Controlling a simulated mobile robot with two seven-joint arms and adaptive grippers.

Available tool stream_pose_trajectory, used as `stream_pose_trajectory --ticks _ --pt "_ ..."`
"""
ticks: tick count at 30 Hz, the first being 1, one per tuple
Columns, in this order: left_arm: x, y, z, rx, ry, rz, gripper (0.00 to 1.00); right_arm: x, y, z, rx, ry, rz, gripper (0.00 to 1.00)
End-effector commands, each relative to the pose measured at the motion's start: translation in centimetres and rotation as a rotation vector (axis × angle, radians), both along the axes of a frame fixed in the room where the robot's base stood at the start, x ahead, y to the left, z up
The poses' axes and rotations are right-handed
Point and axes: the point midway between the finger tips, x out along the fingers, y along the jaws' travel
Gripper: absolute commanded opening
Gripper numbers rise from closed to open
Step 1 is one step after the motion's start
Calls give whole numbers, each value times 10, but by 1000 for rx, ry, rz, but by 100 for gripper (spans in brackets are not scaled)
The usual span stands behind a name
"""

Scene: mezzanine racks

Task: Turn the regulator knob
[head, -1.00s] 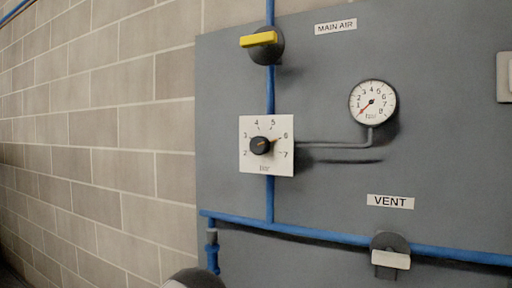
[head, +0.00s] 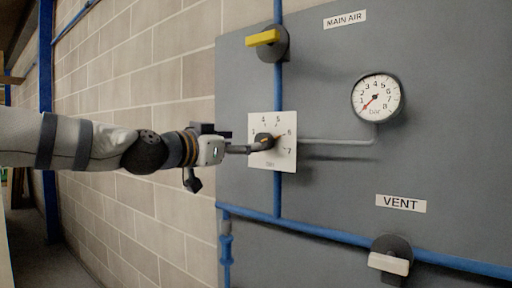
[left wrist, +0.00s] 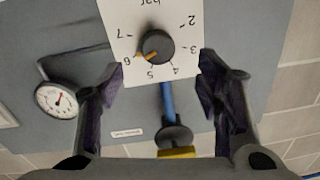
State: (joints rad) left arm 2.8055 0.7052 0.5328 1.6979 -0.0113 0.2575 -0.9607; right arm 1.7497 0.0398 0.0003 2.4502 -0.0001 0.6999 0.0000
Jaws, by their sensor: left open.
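The black regulator knob (head: 265,141) sits on a white square scale plate (head: 286,162) on the grey panel. It also shows in the left wrist view (left wrist: 160,45), upside down, with its orange pointer at the 6. My left gripper (head: 256,146) reaches in from the left, close in front of the plate, and partly covers the knob and the lower numbers. In the left wrist view its two fingers (left wrist: 160,64) stand open on either side of the knob, with clear space between each finger and it. My right gripper is not in view.
A round pressure gauge (head: 376,98) is on the right, its needle near the low end. A yellow-handled valve (head: 265,38) sits above the knob and a white-handled vent valve (head: 388,262) below right. Blue pipes (head: 330,235) cross the panel. A block wall (head: 150,70) is behind.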

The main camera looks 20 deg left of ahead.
Motion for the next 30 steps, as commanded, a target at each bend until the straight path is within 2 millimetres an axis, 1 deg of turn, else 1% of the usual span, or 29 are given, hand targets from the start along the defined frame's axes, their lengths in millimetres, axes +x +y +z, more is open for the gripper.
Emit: stream_pose_trajectory --ticks 1,3,6,9,13,21,26,27,28,30 --pt "14 -5 -4 1 5 0 59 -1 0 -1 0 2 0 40" --pt "32 -10 -3 2 3 1 59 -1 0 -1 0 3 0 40" --pt "54 -18 -3 1 4 1 59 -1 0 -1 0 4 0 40" --pt "72 -23 -5 0 5 0 59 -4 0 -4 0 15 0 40" --pt "83 -26 -5 1 6 0 59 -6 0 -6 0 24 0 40" --pt "83 -28 -1 0 2 -1 59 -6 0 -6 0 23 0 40" --pt "83 -27 -1 0 2 -1 23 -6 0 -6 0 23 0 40" --pt "83 -27 -1 0 2 -1 14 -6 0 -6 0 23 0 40" --pt "83 -27 -1 0 2 -1 11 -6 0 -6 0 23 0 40" --pt "83 -27 -1 0 2 -1 11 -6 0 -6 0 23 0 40"
